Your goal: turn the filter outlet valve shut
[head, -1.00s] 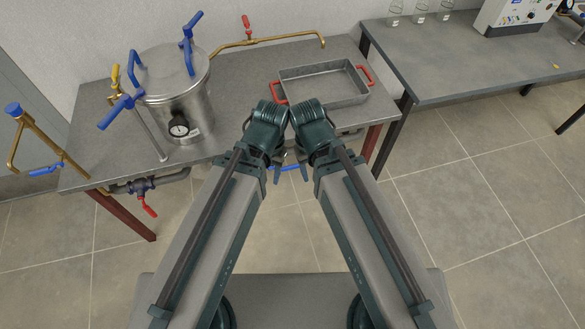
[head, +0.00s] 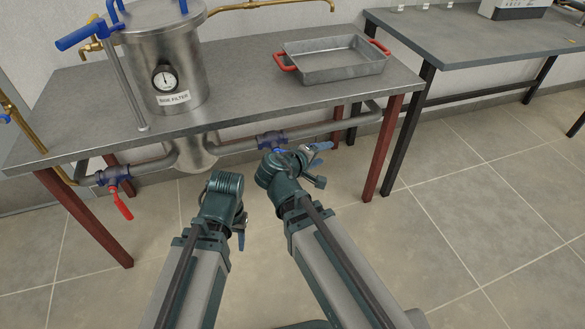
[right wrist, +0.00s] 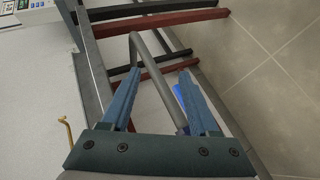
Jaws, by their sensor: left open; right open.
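The steel filter (head: 160,60) stands on the table, with a dial gauge and a label with the word FILTER. Below the tabletop, a valve with a blue body (head: 270,140) sits on the grey pipe; its blue lever (head: 279,151) is partly hidden by my right gripper. Another valve (head: 115,177) at the left has a red lever (head: 122,206) hanging down. No label names either valve. My right gripper (head: 320,164) is open near the blue-lever valve. In the right wrist view, a blue piece (right wrist: 180,96) shows beside one finger. My left gripper (head: 241,232) is open and empty, lower down.
A metal tray (head: 330,60) with red handles lies on the table (head: 235,97). The table's front edge overhangs the pipes, and a dark red leg (head: 380,150) stands right of my right gripper. A second bench (head: 480,45) is behind. The floor in front is clear.

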